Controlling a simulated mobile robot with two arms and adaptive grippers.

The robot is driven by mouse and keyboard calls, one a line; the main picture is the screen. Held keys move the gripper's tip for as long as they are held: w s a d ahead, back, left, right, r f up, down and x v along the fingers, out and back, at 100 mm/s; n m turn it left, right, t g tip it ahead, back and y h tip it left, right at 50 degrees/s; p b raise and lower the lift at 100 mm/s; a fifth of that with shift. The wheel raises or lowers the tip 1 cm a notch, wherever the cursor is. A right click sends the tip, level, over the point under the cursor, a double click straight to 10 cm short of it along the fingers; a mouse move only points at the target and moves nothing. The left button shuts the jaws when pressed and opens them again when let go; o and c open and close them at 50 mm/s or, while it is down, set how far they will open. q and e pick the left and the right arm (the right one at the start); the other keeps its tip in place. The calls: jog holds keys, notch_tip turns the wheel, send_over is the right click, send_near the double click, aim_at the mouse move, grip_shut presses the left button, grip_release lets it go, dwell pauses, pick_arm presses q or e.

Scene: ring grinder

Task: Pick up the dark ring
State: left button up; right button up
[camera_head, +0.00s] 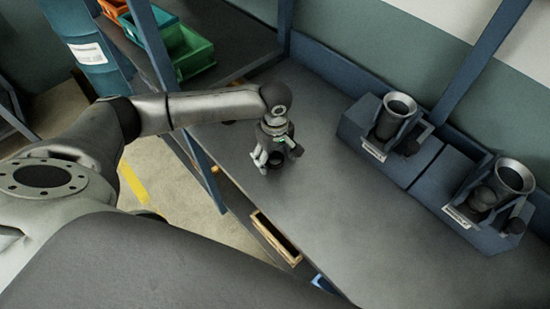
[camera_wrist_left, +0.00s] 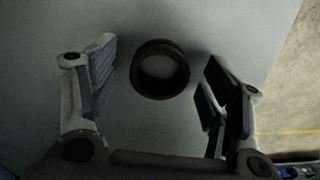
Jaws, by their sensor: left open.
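The dark ring (camera_head: 275,161) lies on the grey tabletop under my left gripper in the head view. It also shows in the left wrist view (camera_wrist_left: 160,45) as a dark brown-black band with its hole facing the camera. My left gripper (camera_head: 277,160) points down over the ring. In the wrist view the gripper (camera_wrist_left: 153,82) is open, with one finger to the left of the ring and one to the right. Neither finger visibly touches the ring, which sits toward the far end of the gap between them. My right gripper is not in view.
Two blue stations with grey funnel-topped machines (camera_head: 396,112) (camera_head: 510,179) stand along the table's back right. Orange and green bins (camera_head: 188,52) sit on a shelf at upper left. The middle of the table (camera_head: 345,205) is clear.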

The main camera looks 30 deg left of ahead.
pick_arm(q)
jog(key=shift+c, duration=0.4)
jog(key=c, duration=1.1)
jog(key=shift+r, duration=0.1)
